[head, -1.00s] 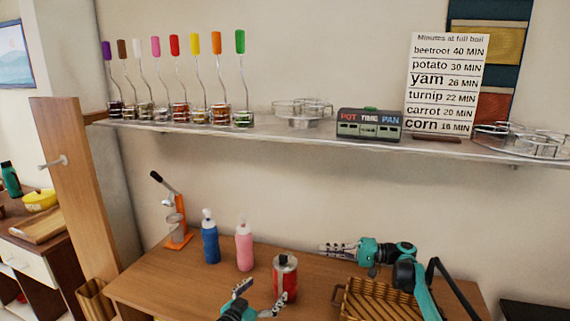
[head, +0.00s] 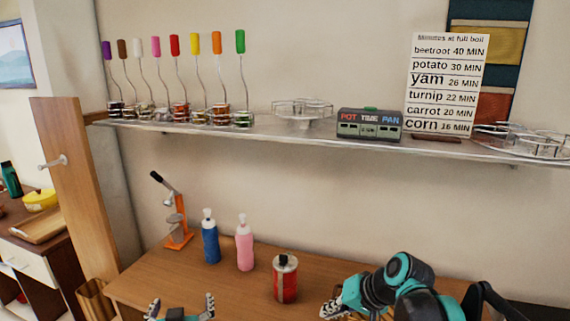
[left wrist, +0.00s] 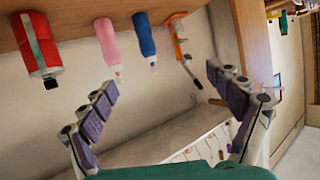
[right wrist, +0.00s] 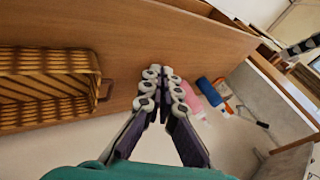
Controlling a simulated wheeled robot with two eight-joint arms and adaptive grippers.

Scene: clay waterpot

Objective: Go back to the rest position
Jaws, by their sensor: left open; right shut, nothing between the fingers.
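My left gripper (head: 181,309) is open and empty at the bottom edge of the head view, in front of the table. In the left wrist view its fingers (left wrist: 160,95) are spread wide with nothing between them. My right gripper (head: 335,306) is at the lower right of the head view, partly hidden by my own arm. In the right wrist view its fingers (right wrist: 159,85) are together and hold nothing. The wooden table (head: 155,277) lies under both arms.
A red can (head: 285,279), a pink bottle (head: 244,246), a blue bottle (head: 210,241) and an orange press (head: 178,228) stand on the table. A wicker basket (right wrist: 45,88) shows in the right wrist view. A shelf (head: 270,133) with jars runs above.

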